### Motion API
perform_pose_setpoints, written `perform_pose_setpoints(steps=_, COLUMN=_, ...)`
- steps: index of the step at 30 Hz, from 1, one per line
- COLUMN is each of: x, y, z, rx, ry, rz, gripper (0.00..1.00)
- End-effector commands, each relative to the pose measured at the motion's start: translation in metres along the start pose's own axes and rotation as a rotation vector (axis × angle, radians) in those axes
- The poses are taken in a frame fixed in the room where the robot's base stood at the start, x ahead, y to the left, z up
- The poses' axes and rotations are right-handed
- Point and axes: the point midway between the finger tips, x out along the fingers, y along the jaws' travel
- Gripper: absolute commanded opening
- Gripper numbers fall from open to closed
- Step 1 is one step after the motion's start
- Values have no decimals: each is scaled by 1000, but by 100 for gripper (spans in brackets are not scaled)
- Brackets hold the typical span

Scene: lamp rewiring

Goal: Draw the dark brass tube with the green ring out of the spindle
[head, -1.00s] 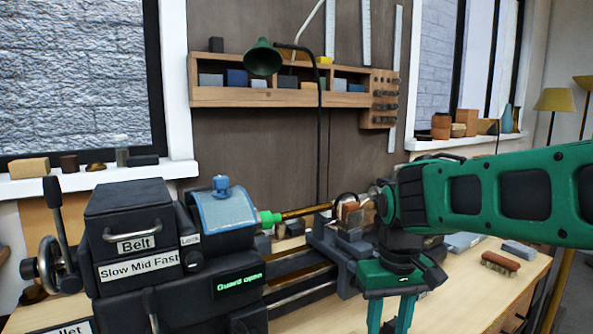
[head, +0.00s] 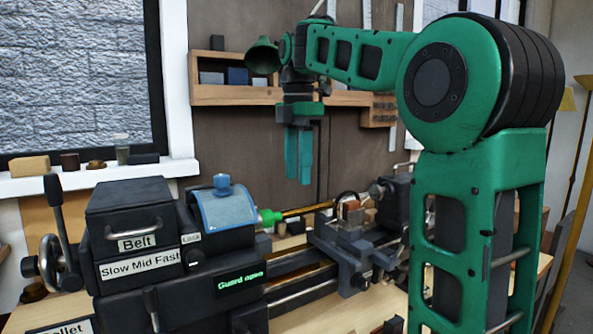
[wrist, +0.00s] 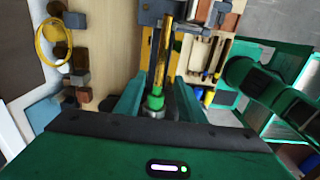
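The dark brass tube (head: 308,210) lies level at the lathe, its green ring (head: 268,217) at the left end beside the headstock. The spindle it sits in is mostly hidden by the headstock and blue guard (head: 222,208). The tube's right end reaches toward a clamp-like block on the bed. My gripper (head: 299,182) points down above the tube and is empty, fingers apart. In the wrist view the tube (wrist: 166,50) and green ring (wrist: 155,102) show between the two teal fingers (wrist: 158,98), below them and not touching as far as I can tell.
The lathe's headstock (head: 135,215) has Belt and speed labels, and its display reads Guard open. A tailstock (head: 390,195) stands to the right. A wall shelf (head: 235,95) and green lamp shade (head: 262,57) are behind my gripper. A yellow coil (wrist: 52,42) lies on the bench.

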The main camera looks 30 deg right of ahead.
Motion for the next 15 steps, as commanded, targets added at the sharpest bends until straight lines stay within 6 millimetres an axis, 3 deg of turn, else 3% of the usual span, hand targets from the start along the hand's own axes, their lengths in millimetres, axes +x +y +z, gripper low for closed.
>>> perform_pose_setpoints(steps=15, x=47, y=-1, z=1, rx=2, ry=-2, rz=-1, gripper=36)
